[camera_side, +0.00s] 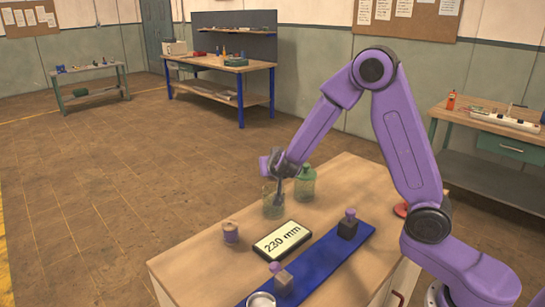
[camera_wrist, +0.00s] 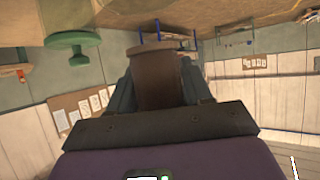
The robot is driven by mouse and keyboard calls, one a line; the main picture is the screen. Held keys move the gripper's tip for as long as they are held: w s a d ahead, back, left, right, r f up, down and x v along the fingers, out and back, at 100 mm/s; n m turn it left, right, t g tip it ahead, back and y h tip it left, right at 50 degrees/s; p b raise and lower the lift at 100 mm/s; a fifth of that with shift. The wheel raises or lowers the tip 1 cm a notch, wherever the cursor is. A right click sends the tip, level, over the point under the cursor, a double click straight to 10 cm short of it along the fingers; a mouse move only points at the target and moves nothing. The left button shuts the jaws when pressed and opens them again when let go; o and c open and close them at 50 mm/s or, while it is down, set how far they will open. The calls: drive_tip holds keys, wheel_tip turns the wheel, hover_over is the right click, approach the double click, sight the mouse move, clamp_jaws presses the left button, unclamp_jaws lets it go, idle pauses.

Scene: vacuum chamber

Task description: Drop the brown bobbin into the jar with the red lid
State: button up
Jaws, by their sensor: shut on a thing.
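The brown bobbin (camera_wrist: 158,80) is between the fingers of my gripper (camera_wrist: 158,95) in the wrist view, and the gripper is shut on it. In the side view my gripper (camera_side: 279,190) points down at the mouth of an open glass jar (camera_side: 273,207). The bobbin cannot be made out there, so its depth relative to the rim is unclear. A red disc (camera_side: 401,209), which looks like a lid, lies on the table at the right, partly behind my arm. A second jar (camera_side: 305,188) with a green lid (camera_side: 306,170) stands just behind; its lid also shows in the wrist view (camera_wrist: 72,41).
A display reading 230 mm (camera_side: 282,241) lies in front of the jars.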

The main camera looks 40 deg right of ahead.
sight(272, 179)
drive_tip(key=shift+f, duration=2.4)
drive_tip(key=o, duration=1.1)
wheel_tip(272, 179, up, 7)
drive_tip(key=shift+f, duration=0.1)
